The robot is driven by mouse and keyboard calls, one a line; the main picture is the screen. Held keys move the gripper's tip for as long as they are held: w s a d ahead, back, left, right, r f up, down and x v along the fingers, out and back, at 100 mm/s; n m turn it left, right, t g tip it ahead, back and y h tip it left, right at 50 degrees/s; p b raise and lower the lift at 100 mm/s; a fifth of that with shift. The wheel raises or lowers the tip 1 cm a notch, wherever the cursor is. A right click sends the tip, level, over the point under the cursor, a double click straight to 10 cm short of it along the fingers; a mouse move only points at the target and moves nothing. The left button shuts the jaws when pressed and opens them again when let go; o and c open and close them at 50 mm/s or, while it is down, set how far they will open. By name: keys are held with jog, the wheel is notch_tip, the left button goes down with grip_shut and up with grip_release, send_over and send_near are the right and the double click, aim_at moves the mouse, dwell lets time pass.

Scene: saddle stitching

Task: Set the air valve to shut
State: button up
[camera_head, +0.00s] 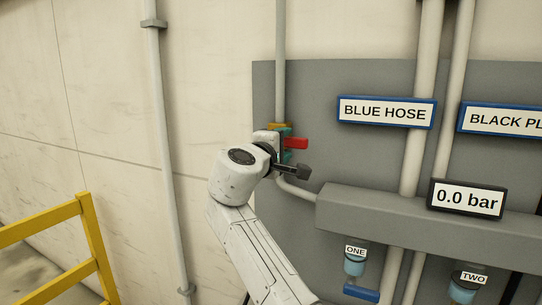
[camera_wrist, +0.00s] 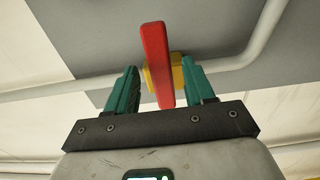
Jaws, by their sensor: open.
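The air valve has a red lever handle (camera_head: 297,143) and a yellow body (camera_head: 279,126) on the grey vertical pipe at the left of the panel. The lever points right in the head view, crosswise to the pipe. In the wrist view the red lever (camera_wrist: 156,62) also lies across the pipe, with the yellow body (camera_wrist: 178,72) behind it. My gripper (camera_head: 286,145) is at the valve. Its teal fingers are open, one on each side of the lever in the wrist view (camera_wrist: 161,80), with gaps visible. My wrist hides part of the valve in the head view.
A gauge display (camera_head: 466,199) reads 0.0 bar. A grey manifold box (camera_head: 385,215) sits below right, with bowls marked ONE (camera_head: 355,262) and TWO (camera_head: 465,287). Signs read BLUE HOSE (camera_head: 386,112) and BLACK PL, cut off. A yellow railing (camera_head: 88,235) stands lower left.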

jog(key=b+v, duration=0.2)
jog(key=v, duration=0.5)
jog(key=shift+s+a, duration=0.2)
jog(key=shift+s, duration=0.15)
